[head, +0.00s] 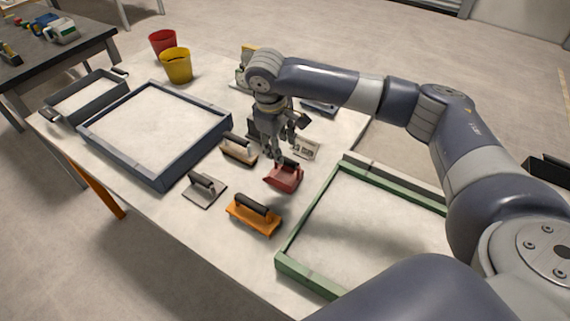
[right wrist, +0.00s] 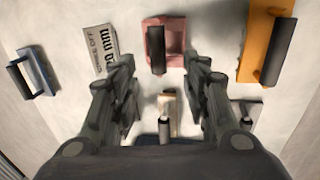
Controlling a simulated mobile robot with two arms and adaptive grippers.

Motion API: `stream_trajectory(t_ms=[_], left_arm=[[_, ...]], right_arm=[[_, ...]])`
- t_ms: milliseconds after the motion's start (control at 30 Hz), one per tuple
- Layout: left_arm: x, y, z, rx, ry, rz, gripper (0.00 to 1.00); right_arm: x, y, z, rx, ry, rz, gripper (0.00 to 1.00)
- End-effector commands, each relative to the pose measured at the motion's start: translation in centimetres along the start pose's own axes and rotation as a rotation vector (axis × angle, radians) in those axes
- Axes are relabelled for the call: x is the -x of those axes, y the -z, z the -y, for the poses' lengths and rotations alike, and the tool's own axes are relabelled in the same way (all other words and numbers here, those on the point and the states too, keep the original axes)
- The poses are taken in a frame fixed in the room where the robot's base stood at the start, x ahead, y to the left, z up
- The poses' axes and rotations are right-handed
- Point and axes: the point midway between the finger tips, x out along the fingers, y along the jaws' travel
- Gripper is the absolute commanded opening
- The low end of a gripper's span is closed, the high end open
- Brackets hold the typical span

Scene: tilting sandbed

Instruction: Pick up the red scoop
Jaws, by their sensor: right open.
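The red scoop (head: 284,179) lies on the table between the blue-grey tray and the green tray, its dark handle upward. It also shows in the right wrist view (right wrist: 174,32), at the top middle, with its dark handle toward me. My right gripper (head: 285,141) is open and empty, above the table just behind the scoop in the head view. In the right wrist view its two fingers (right wrist: 160,70) are spread apart, with the scoop ahead of the gap between the tips. My left gripper is not in view.
An orange float (head: 252,216), a grey trowel (head: 207,196) and a wooden brush (head: 236,156) lie near the scoop. A newspaper piece (head: 305,148) lies behind it. The green sand tray (head: 296,226) stands close right, the blue-grey one (head: 152,175) left. Yellow (head: 177,67) and red (head: 161,42) buckets stand farther back.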

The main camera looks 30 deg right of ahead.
Motion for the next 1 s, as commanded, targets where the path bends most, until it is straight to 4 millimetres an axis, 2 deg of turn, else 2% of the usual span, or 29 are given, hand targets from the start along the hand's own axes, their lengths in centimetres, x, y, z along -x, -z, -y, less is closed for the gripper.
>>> stream_trajectory(t_ms=[33, 100, 167, 267, 500, 567, 667, 900, 933, 1000], left_arm=[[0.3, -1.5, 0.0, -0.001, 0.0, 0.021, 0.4], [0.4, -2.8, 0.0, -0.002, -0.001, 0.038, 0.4], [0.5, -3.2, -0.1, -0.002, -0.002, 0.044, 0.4], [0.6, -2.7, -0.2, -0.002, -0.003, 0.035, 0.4], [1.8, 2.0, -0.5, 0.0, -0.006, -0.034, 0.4], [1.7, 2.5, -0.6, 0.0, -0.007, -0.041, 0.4], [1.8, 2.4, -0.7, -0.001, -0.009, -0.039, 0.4], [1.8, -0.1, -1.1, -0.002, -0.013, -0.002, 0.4], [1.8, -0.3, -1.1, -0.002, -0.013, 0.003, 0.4], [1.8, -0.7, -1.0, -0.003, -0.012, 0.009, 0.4]], right_arm=[[-0.8, -0.1, 0.0, -0.001, 0.001, 0.003, 0.43], [-1.8, -0.1, -0.1, -0.002, 0.001, 0.002, 0.43], [-2.4, -0.1, -0.1, -0.002, 0.0, 0.001, 0.43], [-3.0, -0.1, -0.1, -0.001, -0.001, 0.001, 0.43], [-6.0, -0.7, -0.2, -0.001, 0.0, 0.003, 0.43], [-6.9, -0.6, -0.1, -0.001, 0.0, 0.003, 0.43], [-7.8, -0.6, -0.1, -0.001, 0.0, 0.002, 0.43], [-8.1, -0.6, -0.1, 0.0, -0.001, 0.0, 0.43], [-8.1, -0.6, -0.1, 0.0, -0.001, 0.0, 0.41], [-8.1, -0.6, -0.1, 0.0, -0.001, 0.0, 0.25]])
